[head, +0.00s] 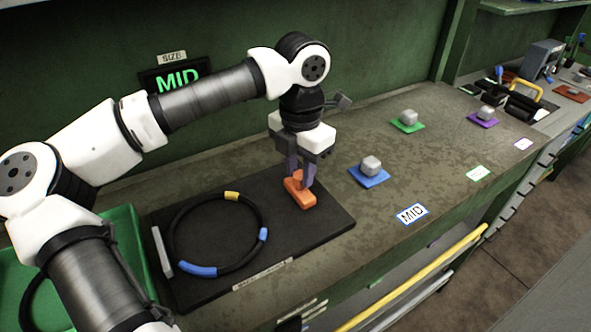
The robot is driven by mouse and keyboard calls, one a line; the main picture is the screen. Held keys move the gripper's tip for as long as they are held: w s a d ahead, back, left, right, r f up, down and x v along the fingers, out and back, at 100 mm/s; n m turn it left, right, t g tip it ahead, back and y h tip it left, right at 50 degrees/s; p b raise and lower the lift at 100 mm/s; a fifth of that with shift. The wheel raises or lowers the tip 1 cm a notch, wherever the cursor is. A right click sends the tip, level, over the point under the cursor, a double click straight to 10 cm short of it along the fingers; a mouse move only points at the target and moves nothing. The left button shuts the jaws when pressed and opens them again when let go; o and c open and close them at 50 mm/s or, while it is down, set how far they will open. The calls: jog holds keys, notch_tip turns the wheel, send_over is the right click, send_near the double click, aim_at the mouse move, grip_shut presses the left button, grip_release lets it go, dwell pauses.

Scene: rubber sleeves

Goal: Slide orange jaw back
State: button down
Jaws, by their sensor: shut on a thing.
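The orange jaw (301,193) is on the right part of the black base plate (325,221). My gripper (300,182) points down over it, with its fingers shut on the jaw's upper part. The fingers hide some of the jaw. A black ring (176,232) with blue and yellow bands lies on the plate left of the jaw, apart from it. A grey bar (161,252) stands at the plate's left edge.
A green tray (120,225) is at the left, partly behind my arm. A MID sign (178,78) hangs on the back wall. The bench's front edge has a yellow rail (415,277).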

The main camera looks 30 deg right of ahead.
jog(key=c, duration=1.1)
grip_release()
jog(key=shift+d, duration=0.35)
jog(key=shift+a+r, duration=0.1)
jog(key=shift+r, duration=0.05)
notch_tip(320, 180, up, 14)
jog(key=b, duration=0.2)
jog(key=shift+f, duration=0.2)
